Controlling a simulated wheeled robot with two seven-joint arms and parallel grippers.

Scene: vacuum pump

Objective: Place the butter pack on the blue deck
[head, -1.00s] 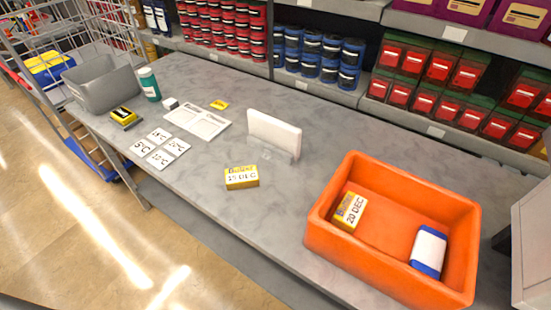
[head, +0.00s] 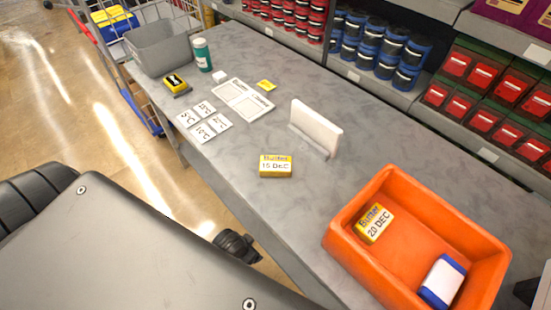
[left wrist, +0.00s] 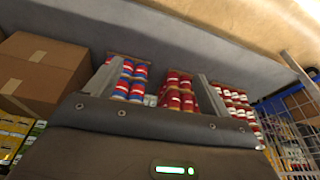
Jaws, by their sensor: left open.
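A yellow butter pack (head: 276,166) labelled 15 DEC lies on the grey table (head: 240,200) near its front edge. A second butter pack (head: 374,223) labelled 20 DEC lies inside the orange crate (head: 350,265). A blue edge (head: 153,122), perhaps the blue deck, shows low beside the table's left end; most of it is hidden. My left arm covers the lower left of the head view, away from both packs. In the left wrist view my left gripper (left wrist: 156,72) is open, with nothing between its fingers. My right gripper is not in view.
A white upright stand (head: 316,127), cards (head: 205,122) and a green bottle (head: 202,55) stand or lie on the table. A grey bin (head: 160,45) is at the far left end. A blue-and-white pack (head: 442,281) is in the crate. Stocked shelves line the back.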

